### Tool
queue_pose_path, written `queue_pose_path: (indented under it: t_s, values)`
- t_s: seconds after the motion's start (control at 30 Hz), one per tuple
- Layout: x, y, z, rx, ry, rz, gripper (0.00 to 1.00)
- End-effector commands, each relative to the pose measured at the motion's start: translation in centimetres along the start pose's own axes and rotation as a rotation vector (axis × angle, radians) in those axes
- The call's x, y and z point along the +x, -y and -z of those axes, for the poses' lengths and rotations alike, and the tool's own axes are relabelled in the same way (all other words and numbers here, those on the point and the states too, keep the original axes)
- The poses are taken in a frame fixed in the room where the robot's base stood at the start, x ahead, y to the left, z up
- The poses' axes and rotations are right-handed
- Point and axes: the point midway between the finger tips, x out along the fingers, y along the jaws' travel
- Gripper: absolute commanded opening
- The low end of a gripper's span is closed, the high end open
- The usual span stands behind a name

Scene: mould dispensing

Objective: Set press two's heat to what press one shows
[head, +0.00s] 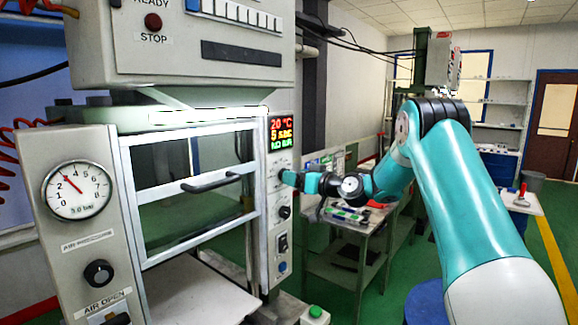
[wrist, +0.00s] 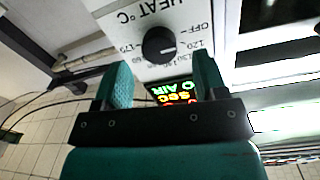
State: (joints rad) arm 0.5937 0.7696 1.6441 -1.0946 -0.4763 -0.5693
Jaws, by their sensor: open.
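A grey press (head: 190,45) stands close on the left in the head view; no number on it is readable. Its lit display (head: 282,132) reads 20 °C, 5 sec and what looks like NO AIR. My gripper (head: 285,177) is at the panel below this display. In the wrist view my gripper (wrist: 163,70) is open, with a black heat knob (wrist: 159,43) ahead between its fingertips. Contact is not clear. The knob's dial is labelled HEAT °C with OFF, 120, 130 and 170 readable. Its exact pointer setting is hard to tell.
Another black knob (head: 284,212), a switch (head: 282,242) and a blue button (head: 282,267) sit lower on the panel. The press's glazed door (head: 190,185) has a protruding handle. A workbench (head: 345,225) with tools stands behind my gripper.

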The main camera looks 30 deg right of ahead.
Motion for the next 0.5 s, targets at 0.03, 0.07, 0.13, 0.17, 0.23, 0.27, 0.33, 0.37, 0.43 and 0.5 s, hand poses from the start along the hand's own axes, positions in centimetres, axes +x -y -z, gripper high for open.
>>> queue_pose_path:
  t_s: [0.03,0.07,0.13,0.17,0.23,0.27,0.33,0.37,0.43,0.5]
  values:
    - [0.9,0.2,0.3,0.001,0.001,0.002,0.65]
    - [1.4,0.1,0.3,0.000,0.001,0.002,0.65]
    - [2.2,0.1,0.2,0.000,0.002,0.002,0.65]
    - [2.5,0.1,0.2,0.000,0.002,0.001,0.65]
    - [2.9,0.1,0.1,0.001,0.001,0.001,0.65]
    - [3.0,0.0,0.1,0.001,0.001,0.001,0.65]
    - [3.2,0.0,0.0,0.000,0.001,0.000,0.65]
    - [3.3,0.0,0.0,0.000,0.001,0.000,0.65]
    - [3.3,0.0,-0.1,0.000,0.001,-0.001,0.65]
    - [3.3,0.0,-0.1,0.000,0.001,-0.001,0.65]
